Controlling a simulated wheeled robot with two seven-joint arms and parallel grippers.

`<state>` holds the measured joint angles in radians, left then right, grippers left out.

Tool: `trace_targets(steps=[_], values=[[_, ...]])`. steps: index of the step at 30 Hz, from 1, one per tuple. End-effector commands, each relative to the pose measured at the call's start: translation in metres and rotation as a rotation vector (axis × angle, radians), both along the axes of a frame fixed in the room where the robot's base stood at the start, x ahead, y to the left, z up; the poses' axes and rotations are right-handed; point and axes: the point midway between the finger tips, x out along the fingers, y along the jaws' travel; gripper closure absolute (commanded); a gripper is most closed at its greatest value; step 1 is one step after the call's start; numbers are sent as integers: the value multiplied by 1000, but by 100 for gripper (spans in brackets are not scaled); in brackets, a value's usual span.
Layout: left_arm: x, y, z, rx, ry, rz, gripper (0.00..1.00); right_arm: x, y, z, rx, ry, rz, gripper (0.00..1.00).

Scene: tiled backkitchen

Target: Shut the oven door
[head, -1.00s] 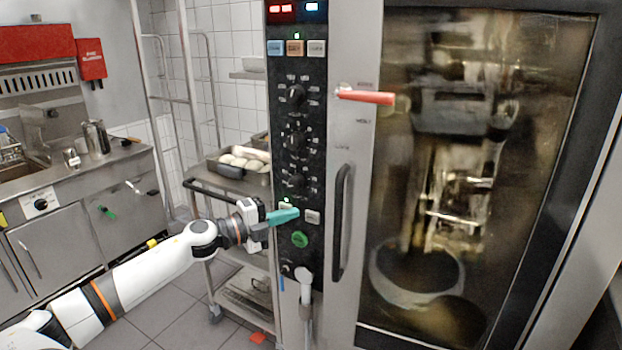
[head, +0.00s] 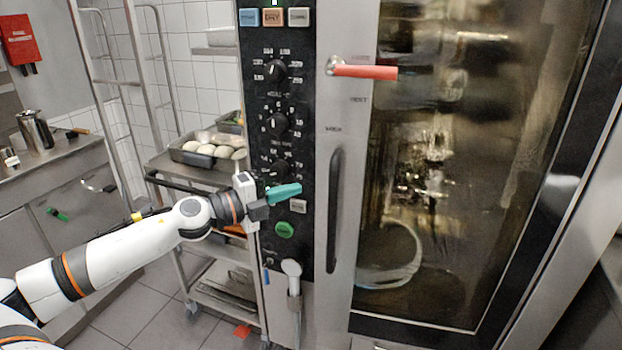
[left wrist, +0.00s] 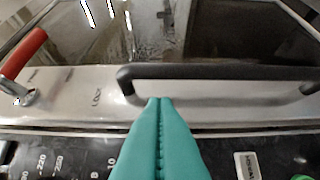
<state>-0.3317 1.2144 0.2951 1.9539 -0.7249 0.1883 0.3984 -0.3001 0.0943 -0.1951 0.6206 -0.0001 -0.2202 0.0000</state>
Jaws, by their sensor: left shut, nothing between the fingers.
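The oven door (head: 440,200) is a tall glass pane in a steel frame, right of the black control panel (head: 262,110) in the head view. It looks nearly flush with the panel; I cannot tell whether a small gap remains. A black vertical bar handle (head: 335,210) and a red lever (head: 365,71) pointing right are on its frame. My left gripper (head: 299,188), with teal fingers, is shut and empty in front of the panel, left of the bar handle. In the left wrist view its fingertips (left wrist: 160,101) overlap the handle's edge (left wrist: 215,73); contact is unclear.
A trolley with a tray of pale food (head: 208,152) stands left of the oven. A hand shower (head: 292,270) hangs below the panel. A steel counter (head: 60,150) is at far left. Tiled floor (head: 150,310) shows between counter and trolley.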

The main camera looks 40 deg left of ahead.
Motion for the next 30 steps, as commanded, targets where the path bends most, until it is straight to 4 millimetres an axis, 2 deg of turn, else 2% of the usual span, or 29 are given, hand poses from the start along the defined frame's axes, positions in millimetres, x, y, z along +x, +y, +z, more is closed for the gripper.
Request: trace_targets(steps=[9,17,24,30], values=[[24,-10,4,-1,-4,1,100,-1,20,4,26,1,-2,19],[42,-19,4,0,-3,0,100,-1,18,12,22,2,1,19],[66,-9,3,-2,-2,2,100,-1,12,18,15,1,2,19],[77,-5,1,0,0,0,100,-1,10,20,13,2,2,19]])
